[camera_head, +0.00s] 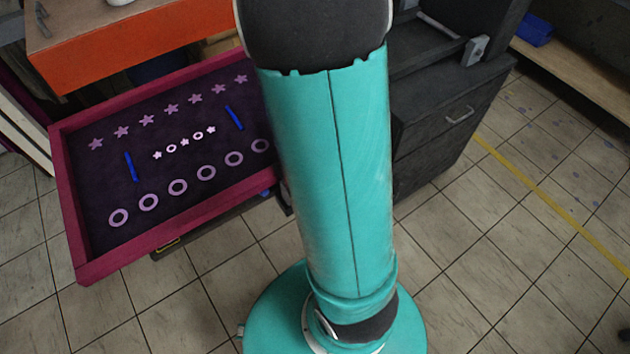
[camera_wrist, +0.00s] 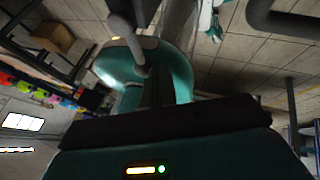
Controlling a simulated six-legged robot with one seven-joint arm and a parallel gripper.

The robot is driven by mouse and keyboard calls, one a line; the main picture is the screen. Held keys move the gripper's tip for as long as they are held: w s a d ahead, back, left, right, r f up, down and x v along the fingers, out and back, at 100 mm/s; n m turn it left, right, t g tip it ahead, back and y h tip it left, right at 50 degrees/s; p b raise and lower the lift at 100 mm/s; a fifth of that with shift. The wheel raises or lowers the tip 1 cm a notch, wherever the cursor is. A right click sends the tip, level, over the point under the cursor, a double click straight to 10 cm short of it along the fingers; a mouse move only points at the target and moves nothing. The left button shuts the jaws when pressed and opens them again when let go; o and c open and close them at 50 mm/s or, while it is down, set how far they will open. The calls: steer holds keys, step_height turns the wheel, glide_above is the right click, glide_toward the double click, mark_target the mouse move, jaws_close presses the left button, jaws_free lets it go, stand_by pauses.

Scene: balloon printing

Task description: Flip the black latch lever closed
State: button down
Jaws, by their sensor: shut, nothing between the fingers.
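In the wrist view, my gripper (camera_wrist: 158,78) shows as a dark narrow pair of fingers rising from a wide black bar. It looks shut and empty. Just beyond the fingertips is a dark grey rod (camera_wrist: 132,42) with a rounded end. I cannot tell whether this rod is the black latch lever, nor whether the fingers touch it. In the head view my gripper is out of the picture, and no latch lever can be made out. My teal arm hides the middle of that view.
A printing screen with a magenta frame (camera_head: 67,205) and rows of stars and rings lies at left. An orange-edged table (camera_head: 125,48) stands behind it. A dark cabinet (camera_head: 432,125) with a handle stands right of my arm. Tiled floor (camera_head: 515,240) is clear at lower right.

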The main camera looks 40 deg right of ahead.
steer(key=shift+s+a, duration=0.1)
steer(key=shift+a, duration=0.05)
stand_by(0.5)
steer(key=w+d+r, duration=0.4)
steer(key=d+r, duration=0.4)
steer(key=r, duration=0.1)
steer(key=shift+d, duration=0.1)
stand_by(0.6)
